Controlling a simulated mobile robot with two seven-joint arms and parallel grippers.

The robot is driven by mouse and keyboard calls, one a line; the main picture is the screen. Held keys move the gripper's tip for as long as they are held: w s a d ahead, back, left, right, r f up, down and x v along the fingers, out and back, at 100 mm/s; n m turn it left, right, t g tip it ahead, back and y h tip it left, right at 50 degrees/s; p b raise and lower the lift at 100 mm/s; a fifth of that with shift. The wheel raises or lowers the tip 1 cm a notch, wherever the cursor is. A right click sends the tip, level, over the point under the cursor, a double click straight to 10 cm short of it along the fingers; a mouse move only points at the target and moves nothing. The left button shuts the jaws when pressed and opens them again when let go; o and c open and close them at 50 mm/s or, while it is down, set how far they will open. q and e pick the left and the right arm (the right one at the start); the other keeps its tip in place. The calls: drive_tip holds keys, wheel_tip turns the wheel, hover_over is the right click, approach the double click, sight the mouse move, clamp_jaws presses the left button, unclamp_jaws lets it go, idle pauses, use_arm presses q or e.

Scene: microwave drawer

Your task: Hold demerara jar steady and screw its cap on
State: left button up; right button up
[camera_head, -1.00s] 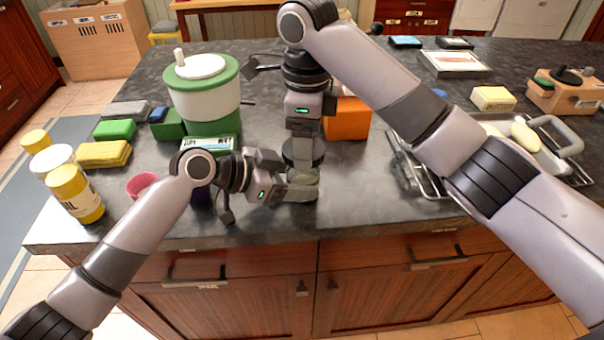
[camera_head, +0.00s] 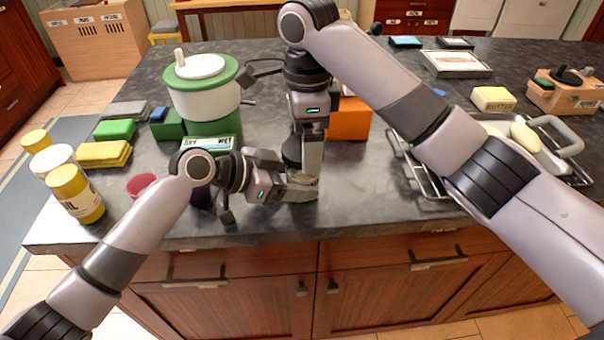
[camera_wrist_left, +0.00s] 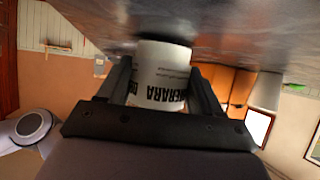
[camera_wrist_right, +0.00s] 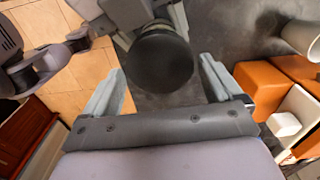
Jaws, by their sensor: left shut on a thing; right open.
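The demerara jar (camera_wrist_left: 160,72) is a white container with dark lettering, held between the fingers of my left gripper (camera_wrist_left: 160,95). In the head view my left gripper (camera_head: 302,188) is low over the counter's front part, and the jar is mostly hidden. The dark round cap (camera_wrist_right: 160,62) shows from above in the right wrist view, over the place where my left gripper holds the jar. It also shows in the head view (camera_head: 291,150). My right gripper (camera_wrist_right: 160,85) points down from above, open, with one finger on each side of the cap. How far the cap is threaded cannot be seen.
A green and white pot (camera_head: 202,90) stands behind the left arm. An orange block (camera_head: 350,119) is just behind my right gripper. A wire rack (camera_head: 408,172) stands to the right. Yellow-capped containers (camera_head: 75,192) and sponges (camera_head: 104,154) are at left.

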drive_tip(key=n, duration=0.5)
drive_tip(key=shift+n, duration=0.3)
drive_tip(key=c, duration=1.1)
drive_tip(key=m, duration=0.4)
drive_tip(key=shift+m, duration=0.3)
drive_tip(key=m, duration=0.4)
drive_tip(key=shift+d+m, duration=0.1)
drive_tip(key=shift+m, duration=0.3)
drive_tip(key=o, duration=1.1)
drive_tip(key=shift+n, duration=0.3)
